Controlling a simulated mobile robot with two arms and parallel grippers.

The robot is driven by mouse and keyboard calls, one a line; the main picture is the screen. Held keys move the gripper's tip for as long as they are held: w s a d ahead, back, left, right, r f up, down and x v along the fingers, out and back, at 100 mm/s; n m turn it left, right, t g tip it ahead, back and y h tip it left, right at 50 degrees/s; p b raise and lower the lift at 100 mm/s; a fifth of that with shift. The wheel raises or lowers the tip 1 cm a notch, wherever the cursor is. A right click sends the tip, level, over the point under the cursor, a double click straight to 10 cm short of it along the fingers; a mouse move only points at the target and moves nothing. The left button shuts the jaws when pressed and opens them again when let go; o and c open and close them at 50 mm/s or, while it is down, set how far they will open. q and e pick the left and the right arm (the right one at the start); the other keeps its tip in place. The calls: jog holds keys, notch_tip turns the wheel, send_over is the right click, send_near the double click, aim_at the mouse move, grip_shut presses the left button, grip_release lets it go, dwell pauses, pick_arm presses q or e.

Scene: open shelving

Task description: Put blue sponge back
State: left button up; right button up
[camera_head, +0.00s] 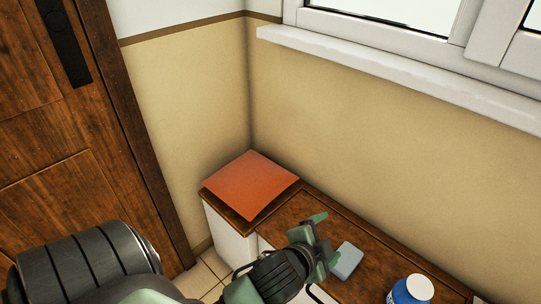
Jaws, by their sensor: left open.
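The blue sponge (346,262) is a small pale blue block. It lies on the brown top of a low cabinet (375,251), near the lower middle of the view. My left gripper (326,243) is open, just to the left of the sponge, with its fingers spread toward it. The gripper partly overlaps the cabinet top in the picture. I cannot tell whether a finger touches the sponge. Nothing shows between the fingers. My right gripper is not in view.
An orange cushion (250,184) lies on the cabinet's far left end. A blue bottle with a white cap (412,290) stands to the right of the sponge. A beige wall and a white window sill (400,75) rise behind. A wooden door (60,150) is at left.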

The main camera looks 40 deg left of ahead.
pick_arm(q)
jog(key=s+f+n+g, duration=0.3)
jog(key=s+f+g, duration=0.1)
jog(key=s, duration=0.5)
jog(key=s+a+f+n+g+h, duration=0.1)
jog(key=s+f+n+g, duration=0.2)
jog(key=s, duration=0.6)
notch_tip(320, 180, down, 3)
jog(key=shift+r+n+g, duration=0.15)
jog(key=shift+n+g, duration=0.15)
jog(key=shift+g, duration=0.3)
jog(key=shift+s, duration=0.1)
